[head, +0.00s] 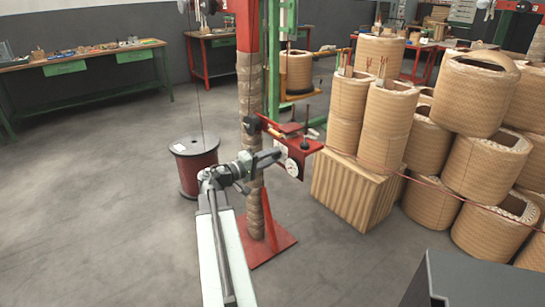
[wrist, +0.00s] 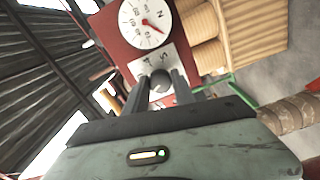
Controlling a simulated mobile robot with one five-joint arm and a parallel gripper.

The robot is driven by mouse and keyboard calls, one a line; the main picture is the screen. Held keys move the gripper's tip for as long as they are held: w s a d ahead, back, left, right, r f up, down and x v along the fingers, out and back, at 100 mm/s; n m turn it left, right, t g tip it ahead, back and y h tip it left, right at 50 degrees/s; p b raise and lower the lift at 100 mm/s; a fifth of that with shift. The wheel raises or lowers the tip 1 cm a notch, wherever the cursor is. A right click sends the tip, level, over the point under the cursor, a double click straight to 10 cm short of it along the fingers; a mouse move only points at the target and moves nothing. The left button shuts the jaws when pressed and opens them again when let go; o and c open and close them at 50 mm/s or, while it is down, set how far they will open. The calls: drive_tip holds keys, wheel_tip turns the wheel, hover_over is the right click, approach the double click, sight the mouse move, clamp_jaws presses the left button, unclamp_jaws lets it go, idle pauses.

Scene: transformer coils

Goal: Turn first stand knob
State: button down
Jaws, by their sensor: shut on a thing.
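The first stand is a post (head: 251,120) wrapped in tan material, with a red top and a red base plate. A red box (head: 290,150) is fixed to it and carries a white dial (head: 292,168). In the wrist view the dial (wrist: 145,24) has a red pointer, and a pale plate with markings lies below it. A round grey knob (wrist: 160,81) sits on that plate. My gripper (wrist: 161,88) has its two fingers shut on the knob, one on each side. In the head view my gripper (head: 272,157) reaches the box; the knob is hidden there.
A dark red spool (head: 195,165) stands on the floor left of the post. Stacked tan coils (head: 388,125) and a ribbed tan block (head: 352,190) stand to the right. A workbench (head: 85,60) is at the back left. The floor at left is clear.

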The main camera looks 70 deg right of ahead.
drive_tip(key=m, duration=0.5)
drive_tip(key=shift+s+m, duration=0.15)
drive_tip(key=shift+m, duration=0.25)
idle(1.1)
drive_tip(key=c, duration=1.1)
unclamp_jaws()
drive_tip(key=v, duration=0.7)
drive_tip(key=shift+w+a, duration=0.25)
drive_tip(key=shift+a, duration=0.05)
